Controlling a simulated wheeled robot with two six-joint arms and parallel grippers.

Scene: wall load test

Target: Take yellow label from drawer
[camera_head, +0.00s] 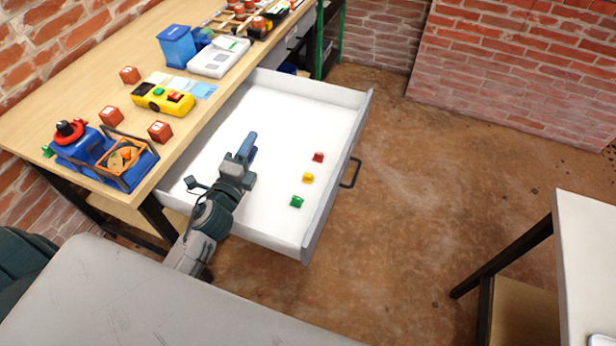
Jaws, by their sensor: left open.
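The yellow label (308,178) is a small yellow piece lying on the white floor of the open drawer (240,118), near its front wall. A red label (318,157) lies just behind it and a green label (296,201) just in front of it. My left gripper (248,145) is over the drawer, left of the labels and apart from them. It is open, and nothing shows between its fingers. My right gripper is not in view.
The wooden workbench (95,85) holds a blue tray, a yellow device (163,99), several red blocks and a white device (219,57). The drawer's handle (351,173) faces open brown floor. A white table (585,240) stands at right.

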